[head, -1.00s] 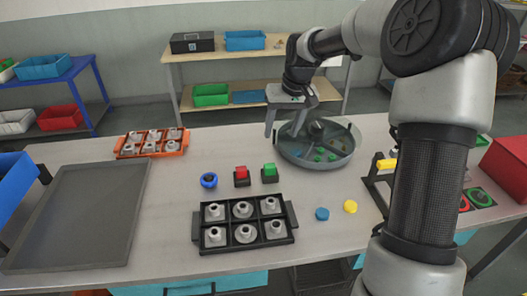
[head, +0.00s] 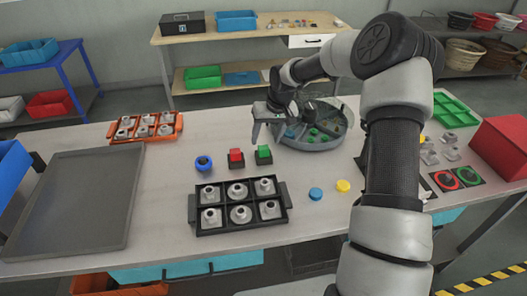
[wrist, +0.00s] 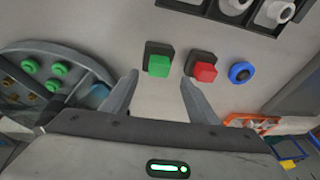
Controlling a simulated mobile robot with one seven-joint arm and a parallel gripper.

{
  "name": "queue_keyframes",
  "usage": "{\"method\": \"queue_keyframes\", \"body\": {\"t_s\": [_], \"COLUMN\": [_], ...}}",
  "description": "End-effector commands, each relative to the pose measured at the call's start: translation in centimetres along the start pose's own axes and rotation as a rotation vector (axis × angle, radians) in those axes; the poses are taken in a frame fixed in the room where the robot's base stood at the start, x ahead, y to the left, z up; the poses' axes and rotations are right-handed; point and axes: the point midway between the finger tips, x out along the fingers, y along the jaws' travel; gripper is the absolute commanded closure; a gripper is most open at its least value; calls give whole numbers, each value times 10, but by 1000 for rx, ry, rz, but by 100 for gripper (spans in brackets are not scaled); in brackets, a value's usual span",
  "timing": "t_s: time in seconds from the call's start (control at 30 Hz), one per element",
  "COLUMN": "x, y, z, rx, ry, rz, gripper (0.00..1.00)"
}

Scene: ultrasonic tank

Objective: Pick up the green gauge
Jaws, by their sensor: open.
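The green gauge (head: 264,152) appears as a small green block on a dark square base, standing on the table right of a red block (head: 236,157) of the same kind. In the wrist view the green gauge (wrist: 159,65) lies ahead, between the lines of the two fingers, with the red block (wrist: 203,72) close beside it. My gripper (head: 267,140) is open and empty, just behind and above the green gauge in the head view. In the wrist view its fingertips (wrist: 160,78) are spread wide. I see no contact with the gauge.
A round tank (head: 343,142) with green pieces stands close right of my gripper. A blue ring-like piece (head: 203,163) is left of the red block. A black tray of grey parts (head: 285,212) lies in front. Blue (head: 316,193) and yellow (head: 343,186) discs lie to the right.

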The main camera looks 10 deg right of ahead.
Motion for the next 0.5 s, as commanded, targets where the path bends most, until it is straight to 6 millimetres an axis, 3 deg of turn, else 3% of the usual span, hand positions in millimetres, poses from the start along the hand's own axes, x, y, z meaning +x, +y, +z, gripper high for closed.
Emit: {"method": "queue_keyframes", "body": {"t_s": [0.3,0.5], "x": [43,46], "y": [2,2], "z": [5,4], "rx": [-1,0], "ry": [-3,-1], "rz": [-2,-1], "gripper": [46,46]}}
